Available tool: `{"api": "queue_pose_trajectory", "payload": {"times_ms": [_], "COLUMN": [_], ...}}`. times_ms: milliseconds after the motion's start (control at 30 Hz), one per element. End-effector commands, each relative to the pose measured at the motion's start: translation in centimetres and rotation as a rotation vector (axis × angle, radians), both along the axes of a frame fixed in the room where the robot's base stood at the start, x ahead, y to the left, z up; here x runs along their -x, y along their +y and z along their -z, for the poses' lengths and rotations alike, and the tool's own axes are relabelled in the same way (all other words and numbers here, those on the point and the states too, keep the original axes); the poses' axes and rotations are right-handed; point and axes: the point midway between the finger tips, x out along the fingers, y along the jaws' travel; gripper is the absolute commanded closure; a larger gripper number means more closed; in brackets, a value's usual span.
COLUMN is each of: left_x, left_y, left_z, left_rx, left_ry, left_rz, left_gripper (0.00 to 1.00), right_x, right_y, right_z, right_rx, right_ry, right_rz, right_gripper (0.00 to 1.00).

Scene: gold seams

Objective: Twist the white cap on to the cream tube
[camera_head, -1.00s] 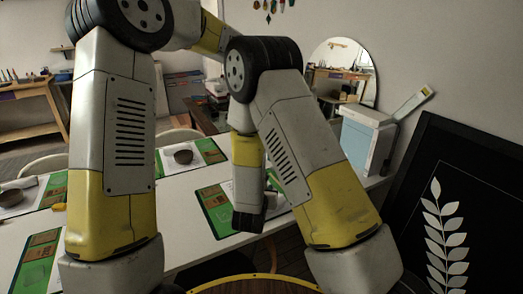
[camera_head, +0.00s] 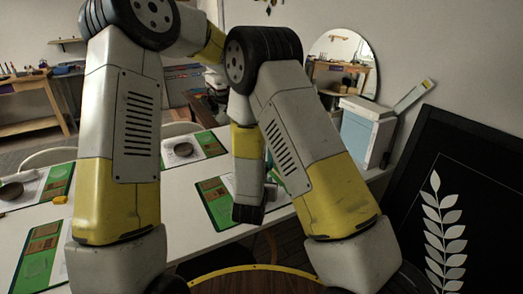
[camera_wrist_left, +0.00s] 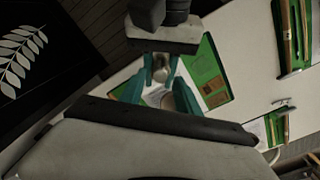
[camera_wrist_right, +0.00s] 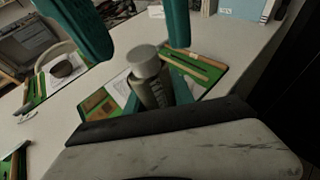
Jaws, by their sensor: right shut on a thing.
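My right gripper (camera_wrist_right: 155,92) is shut on an upright greyish tube (camera_wrist_right: 153,90) with a ribbed side, seen in the right wrist view. A pale round piece (camera_wrist_right: 145,56), apparently the white cap, sits at the tube's top; whether it is screwed down I cannot tell. My left gripper's two teal fingers stand wide apart on either side of the cap in that view, not touching it. In the left wrist view my left gripper (camera_wrist_left: 158,88) is open, facing my right gripper and a small pale end (camera_wrist_left: 160,73).
A white table (camera_head: 190,205) lies below with green mats (camera_head: 215,205) and a brown bowl (camera_head: 183,149). A pale blue box (camera_head: 366,135) stands at the back right. A dark panel with a white leaf pattern (camera_head: 448,225) stands close on the right.

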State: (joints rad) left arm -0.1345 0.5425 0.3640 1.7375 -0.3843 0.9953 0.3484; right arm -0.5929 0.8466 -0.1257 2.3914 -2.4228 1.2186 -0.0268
Motion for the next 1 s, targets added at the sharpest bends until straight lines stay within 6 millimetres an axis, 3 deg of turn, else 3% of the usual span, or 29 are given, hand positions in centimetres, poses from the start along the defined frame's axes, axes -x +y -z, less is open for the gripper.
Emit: {"api": "queue_pose_trajectory", "payload": {"times_ms": [200, 467, 667, 1000], "left_x": [0.03, 0.02, 0.01, 0.01], "left_y": [0.03, 0.02, 0.02, 0.02], "left_z": [1.46, 1.51, 1.49, 1.48], "left_rx": [0.000, 0.000, 0.000, 0.000], "left_ry": [0.001, 0.000, 0.000, 0.000], "left_rz": [0.000, 0.000, 0.000, 0.000], "left_gripper": [0.61, 0.61, 0.99, 1.00], "right_x": [-0.01, -0.01, 0.00, 0.00], "right_y": [0.00, 0.00, 0.00, 0.00], "right_z": [-0.02, -0.02, -0.01, -0.01], "right_rx": [0.000, 0.000, 0.000, 0.000], "right_ry": [0.000, 0.000, 0.000, 0.000], "right_rz": [0.000, 0.000, 0.000, 0.000], "right_gripper": [1.00, 1.00, 1.00, 1.00]}}
